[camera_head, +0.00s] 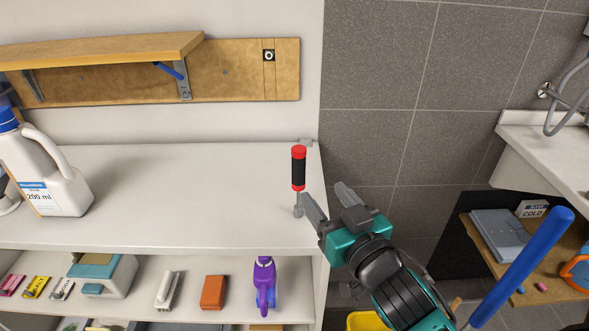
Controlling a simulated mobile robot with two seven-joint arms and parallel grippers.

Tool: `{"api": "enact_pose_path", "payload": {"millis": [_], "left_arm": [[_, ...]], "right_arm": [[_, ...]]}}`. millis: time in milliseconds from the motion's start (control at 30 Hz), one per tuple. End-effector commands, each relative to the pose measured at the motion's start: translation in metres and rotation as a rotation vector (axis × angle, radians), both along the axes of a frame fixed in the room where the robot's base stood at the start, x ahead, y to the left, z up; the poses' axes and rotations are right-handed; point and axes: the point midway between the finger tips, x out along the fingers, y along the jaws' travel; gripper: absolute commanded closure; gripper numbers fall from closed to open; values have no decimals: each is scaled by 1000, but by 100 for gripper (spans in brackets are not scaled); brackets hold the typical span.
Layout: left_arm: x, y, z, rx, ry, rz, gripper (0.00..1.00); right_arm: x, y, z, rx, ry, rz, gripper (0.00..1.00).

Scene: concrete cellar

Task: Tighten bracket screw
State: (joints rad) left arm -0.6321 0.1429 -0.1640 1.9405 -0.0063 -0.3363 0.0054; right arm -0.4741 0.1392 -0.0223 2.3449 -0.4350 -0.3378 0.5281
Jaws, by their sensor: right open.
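A screwdriver (299,170) with a red and black handle stands upright near the right end of the white counter, its grey shaft pointing down. My right gripper (323,192) is open just right of the screwdriver. One finger is close to the shaft; I cannot tell whether it touches. A wooden shelf (105,50) sits against a wooden wall board (235,70). A grey metal bracket (183,82) supports its right part, with a blue piece (169,70) beside it. Another bracket (33,86) is at the left. The bracket screws are too small to make out. My left gripper is out of view.
A white jug (50,180) stands at the counter's left; the counter (190,190) between is clear. The shelf below holds an orange-brown block (214,292), a purple bottle (264,284) and other items. At right are a sink (545,150) and a long blue handle (522,268).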

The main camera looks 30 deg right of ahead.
Motion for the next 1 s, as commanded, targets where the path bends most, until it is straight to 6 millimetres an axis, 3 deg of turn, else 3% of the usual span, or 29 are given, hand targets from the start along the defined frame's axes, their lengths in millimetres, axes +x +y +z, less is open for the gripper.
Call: {"api": "enact_pose_path", "payload": {"millis": [300, 567, 1000], "left_arm": [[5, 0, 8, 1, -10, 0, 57], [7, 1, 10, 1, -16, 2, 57], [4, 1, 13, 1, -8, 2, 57]], "right_arm": [[50, -2, 2, -1, -1, 1, 42], [66, -3, 1, -1, 1, 0, 42], [114, -3, 5, -1, 1, 0, 42]]}}
